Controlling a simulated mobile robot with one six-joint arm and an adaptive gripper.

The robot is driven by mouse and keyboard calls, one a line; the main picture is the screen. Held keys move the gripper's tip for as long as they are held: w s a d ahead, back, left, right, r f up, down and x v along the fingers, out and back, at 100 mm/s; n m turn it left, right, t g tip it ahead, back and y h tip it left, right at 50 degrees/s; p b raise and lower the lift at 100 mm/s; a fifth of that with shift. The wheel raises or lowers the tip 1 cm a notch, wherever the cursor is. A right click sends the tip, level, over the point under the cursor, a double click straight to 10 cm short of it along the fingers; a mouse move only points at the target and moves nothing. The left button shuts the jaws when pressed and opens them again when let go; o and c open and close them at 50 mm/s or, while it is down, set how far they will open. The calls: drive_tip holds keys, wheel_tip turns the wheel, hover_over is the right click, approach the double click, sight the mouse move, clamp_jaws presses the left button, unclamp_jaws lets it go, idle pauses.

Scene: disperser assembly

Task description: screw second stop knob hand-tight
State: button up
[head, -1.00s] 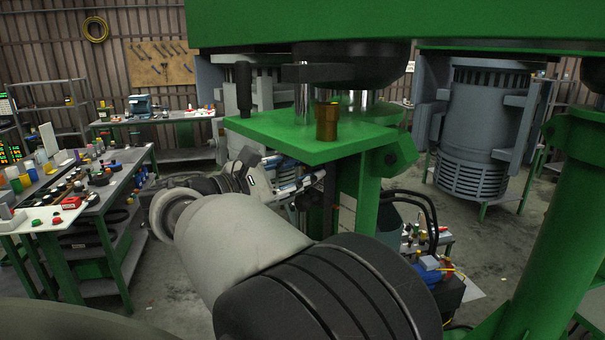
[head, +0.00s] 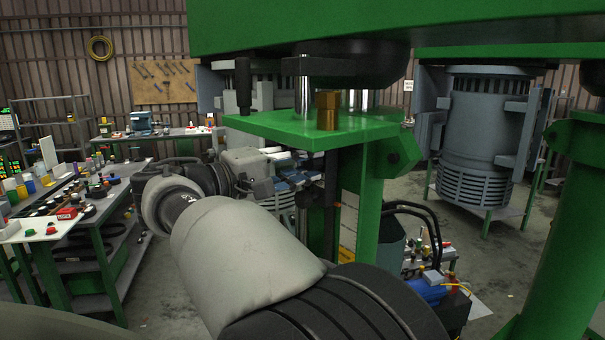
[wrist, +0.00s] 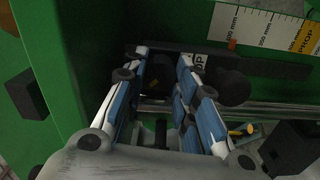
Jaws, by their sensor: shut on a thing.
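My gripper (wrist: 162,62) is shut on a dark stop knob (wrist: 159,78) in the wrist view, with one blue-padded finger on each side of it. Another black knob (wrist: 231,86) is just right of the fingers, on a dark bar with a white label (wrist: 201,61) reading "OP", partly hidden by a finger. How far the held knob is threaded in cannot be told. In the head view my gripper (head: 291,181) reaches beside the green column under the green plate; the knobs are not clear there.
A millimetre scale (wrist: 256,25) marked "PROP" is on the green column (head: 366,215). The green plate (head: 270,127) overhangs my gripper and carries a brass hex part (head: 327,112). Black hoses (head: 425,220) curve to the right. A cluttered bench (head: 80,200) is at the left.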

drive_tip(key=shift+r+m+b, duration=0.15)
drive_tip(key=shift+m+b, duration=0.45)
drive_tip(key=shift+m, duration=0.5)
drive_tip(key=o, duration=1)
drive_tip(key=shift+o, duration=0.2)
